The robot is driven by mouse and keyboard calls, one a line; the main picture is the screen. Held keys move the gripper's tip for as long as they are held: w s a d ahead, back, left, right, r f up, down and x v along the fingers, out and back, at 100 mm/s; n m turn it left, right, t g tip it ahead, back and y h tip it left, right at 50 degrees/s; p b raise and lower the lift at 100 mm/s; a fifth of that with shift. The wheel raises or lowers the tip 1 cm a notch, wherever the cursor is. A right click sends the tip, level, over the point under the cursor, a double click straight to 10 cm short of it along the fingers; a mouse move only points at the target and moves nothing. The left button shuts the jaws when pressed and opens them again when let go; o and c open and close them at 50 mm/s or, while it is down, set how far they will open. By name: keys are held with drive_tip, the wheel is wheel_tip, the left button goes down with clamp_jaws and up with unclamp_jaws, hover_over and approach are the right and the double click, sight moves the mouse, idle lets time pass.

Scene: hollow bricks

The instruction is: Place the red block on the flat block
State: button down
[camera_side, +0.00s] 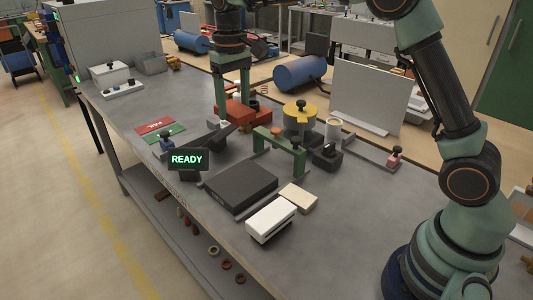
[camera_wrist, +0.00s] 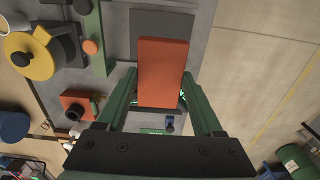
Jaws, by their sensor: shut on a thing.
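The red block (camera_wrist: 162,68) is a long orange-red slab between the green fingers of my gripper (camera_wrist: 160,92) in the wrist view. In the side view my gripper (camera_side: 232,98) points down at the back of the bench, shut on the red block (camera_side: 236,112). A wide, low dark block (camera_side: 241,186), which looks like the flat block, lies on the bench nearer the camera, with nothing seen on top. It seems to be the dark rectangle (camera_wrist: 160,24) beyond the red block in the wrist view. The block's underside and clearance are unclear.
A green bracket (camera_side: 280,146) stands just behind the dark block, with a yellow round device (camera_side: 299,117) and a white cup (camera_side: 333,129) beyond. A white block (camera_side: 270,220) and beige block (camera_side: 298,197) lie beside it. A READY sign (camera_side: 187,160) stands left.

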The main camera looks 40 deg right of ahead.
sight(240, 179)
wheel_tip(240, 179, down, 19)
drive_tip(key=shift+r, duration=0.1)
idle(0.4)
drive_tip(key=shift+f, duration=0.2)
drive_tip(key=shift+c, duration=0.2)
unclamp_jaws()
